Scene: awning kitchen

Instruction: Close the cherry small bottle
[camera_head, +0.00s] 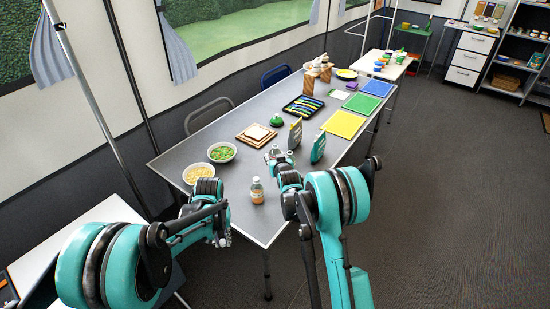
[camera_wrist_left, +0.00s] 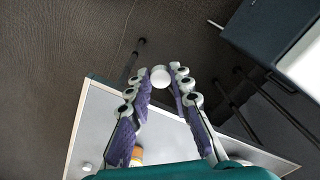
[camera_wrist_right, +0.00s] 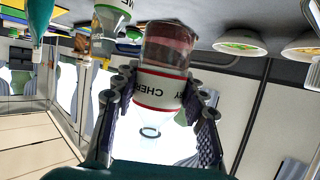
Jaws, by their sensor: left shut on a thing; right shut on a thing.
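The cherry bottle (camera_wrist_right: 165,75), with a dark red body and a white "CHERRY" label, is between the fingers of my right gripper (camera_wrist_right: 160,95), which is shut on it. Its clear neck ends in an open ring-shaped mouth with no cap on it. In the head view my right gripper (camera_head: 280,158) is over the table; the bottle is not clearly visible there. My left gripper (camera_wrist_left: 161,72) is shut on a small round white cap (camera_wrist_left: 160,78) at its fingertips. In the head view my left gripper (camera_head: 224,238) is beyond the table's near edge, apart from the bottle.
An orange bottle (camera_head: 256,190) stands near the table's front corner.

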